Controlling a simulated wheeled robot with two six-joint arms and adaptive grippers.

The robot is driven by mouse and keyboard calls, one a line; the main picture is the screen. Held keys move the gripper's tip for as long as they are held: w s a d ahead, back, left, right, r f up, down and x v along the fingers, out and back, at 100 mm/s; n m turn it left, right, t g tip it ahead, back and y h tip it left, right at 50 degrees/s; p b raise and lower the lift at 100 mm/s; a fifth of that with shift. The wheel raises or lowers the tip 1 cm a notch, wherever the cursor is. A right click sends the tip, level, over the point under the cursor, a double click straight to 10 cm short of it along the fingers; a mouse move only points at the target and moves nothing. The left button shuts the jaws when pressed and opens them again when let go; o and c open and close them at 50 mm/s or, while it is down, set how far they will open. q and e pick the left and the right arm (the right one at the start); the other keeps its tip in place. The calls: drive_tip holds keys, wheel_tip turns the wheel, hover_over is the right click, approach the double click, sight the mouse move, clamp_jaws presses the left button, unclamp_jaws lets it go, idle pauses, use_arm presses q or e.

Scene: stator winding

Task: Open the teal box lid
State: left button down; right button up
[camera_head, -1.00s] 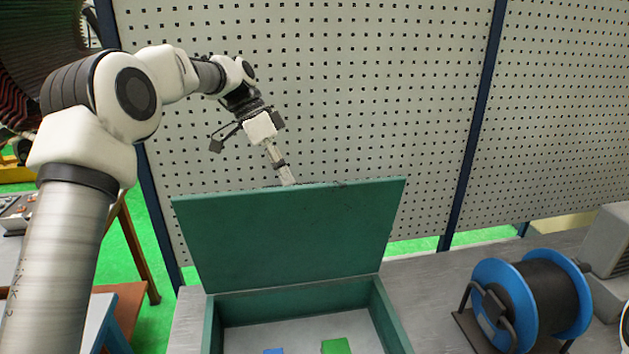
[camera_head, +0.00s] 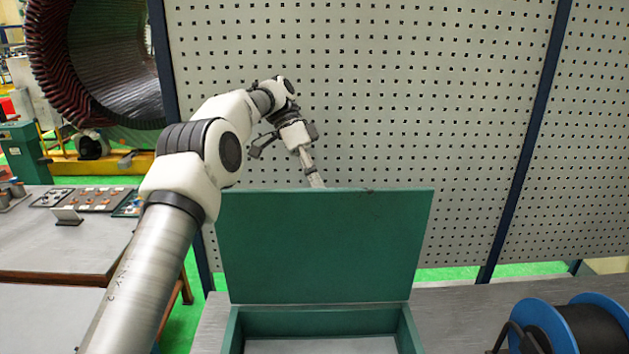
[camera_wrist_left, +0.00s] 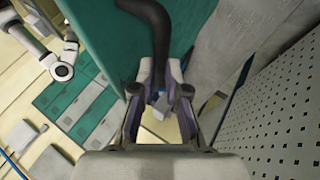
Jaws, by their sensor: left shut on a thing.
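The teal box (camera_head: 330,322) stands on the bench at the bottom of the head view, its near part cut off. Its teal lid (camera_head: 325,245) stands raised, hinged at the box's far side, with its inner face towards me. My left gripper (camera_head: 317,182) is at the lid's top edge, its fingertips hidden behind the lid. In the left wrist view my left gripper (camera_wrist_left: 160,110) is shut at a dark curved handle (camera_wrist_left: 152,25) in front of the teal lid surface (camera_wrist_left: 105,30). The exact contact is hard to make out. My right gripper is not in view.
A perforated panel (camera_head: 420,100) stands close behind the lid and my left arm. A blue cable reel (camera_head: 570,325) sits on the bench at the right. A table with trays (camera_head: 95,200) is at the left. The bench between box and reel is clear.

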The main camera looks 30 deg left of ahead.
use_arm(q)
drive_tip(key=c, duration=1.1)
unclamp_jaws()
wheel_tip(320, 180, down, 2)
drive_tip(key=shift+f, duration=0.2)
drive_tip(key=shift+c, duration=0.2)
drive_tip(key=shift+o, duration=0.2)
drive_tip(key=shift+w+f, duration=0.15)
drive_tip(key=shift+w, duration=0.15)
drive_tip(key=shift+o, duration=1.2)
drive_tip(key=shift+w+a+f, duration=0.2)
drive_tip(key=shift+w+a, duration=0.1)
drive_tip(key=shift+w, duration=0.1)
drive_tip(key=shift+s+d+r, duration=0.15)
drive_tip(key=shift+s+r, duration=0.15)
drive_tip(key=shift+s, duration=0.05)
drive_tip(key=shift+c, duration=1.4)
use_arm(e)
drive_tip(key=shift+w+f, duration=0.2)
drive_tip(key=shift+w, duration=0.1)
use_arm(q)
drive_tip(key=shift+o, duration=0.3)
drive_tip(key=shift+w+f, duration=0.1)
drive_tip(key=shift+w, duration=0.05)
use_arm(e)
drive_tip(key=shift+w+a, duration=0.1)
